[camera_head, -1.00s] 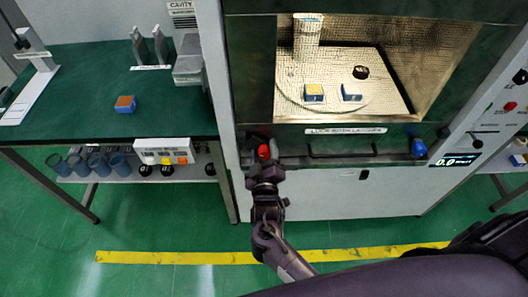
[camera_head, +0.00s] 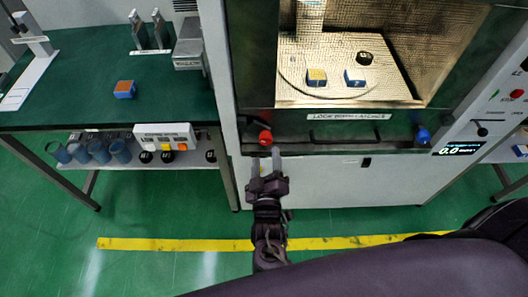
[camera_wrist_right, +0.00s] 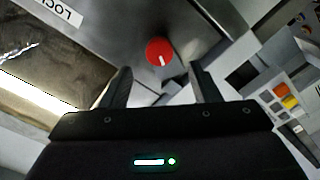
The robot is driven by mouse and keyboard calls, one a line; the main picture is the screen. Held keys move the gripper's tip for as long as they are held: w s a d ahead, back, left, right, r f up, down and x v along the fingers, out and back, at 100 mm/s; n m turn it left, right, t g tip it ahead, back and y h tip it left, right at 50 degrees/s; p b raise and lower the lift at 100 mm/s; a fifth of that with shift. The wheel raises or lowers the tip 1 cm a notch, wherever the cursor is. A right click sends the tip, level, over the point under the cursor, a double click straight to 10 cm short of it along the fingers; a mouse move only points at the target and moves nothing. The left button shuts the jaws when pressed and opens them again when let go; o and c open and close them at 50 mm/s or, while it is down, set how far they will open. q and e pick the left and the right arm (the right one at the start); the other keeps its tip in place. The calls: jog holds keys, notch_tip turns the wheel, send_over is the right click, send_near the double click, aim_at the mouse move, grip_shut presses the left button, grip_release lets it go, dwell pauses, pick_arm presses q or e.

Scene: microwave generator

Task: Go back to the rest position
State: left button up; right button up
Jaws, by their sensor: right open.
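My right gripper (camera_head: 265,160) is in front of the microwave cabinet, just below the red knob (camera_head: 265,137) at the left of its front ledge. Its two fingers are apart with nothing between them. In the right wrist view the gripper (camera_wrist_right: 161,85) is open too, and the red knob (camera_wrist_right: 160,52) with a white mark lies beyond the fingertips, apart from them. My left gripper is not in view.
The lit chamber holds a turntable (camera_head: 335,95) with blocks. A blue knob (camera_head: 422,135) is at the ledge's right. On the left stands a green bench (camera_head: 75,100) with an orange-topped block (camera_head: 124,89). The floor in front is clear.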

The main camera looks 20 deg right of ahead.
jog(key=shift+f, duration=0.1)
jog(key=s+d+f+g+y, duration=0.15)
jog(key=s+f+g, duration=0.3)
jog(key=f, duration=0.95)
jog(key=s+f+g+y, duration=0.3)
jog(key=s+f, duration=0.2)
jog(key=f, duration=0.8)
jog(key=s+d+f+g, duration=0.2)
jog(key=s+f, duration=0.4)
jog(key=s+d+f+m+g, duration=0.1)
jog(key=s+d+f+g, duration=0.1)
jog(key=s+f, duration=0.4)
jog(key=shift+s+d+g, duration=0.35)
jog(key=shift+s+g, duration=0.1)
jog(key=shift+s, duration=0.35)
jog(key=s+d+f+g, duration=0.1)
jog(key=s, duration=0.3)
jog(key=s+d+f+m+g, duration=0.1)
jog(key=s+f, duration=0.1)
jog(key=s, duration=0.2)
jog(key=s+d+f+m+g, duration=0.1)
jog(key=s+d+g, duration=0.1)
jog(key=s, duration=0.2)
jog(key=shift+f+y, duration=0.2)
jog(key=shift+y, duration=0.05)
jog(key=shift+c, duration=0.4)
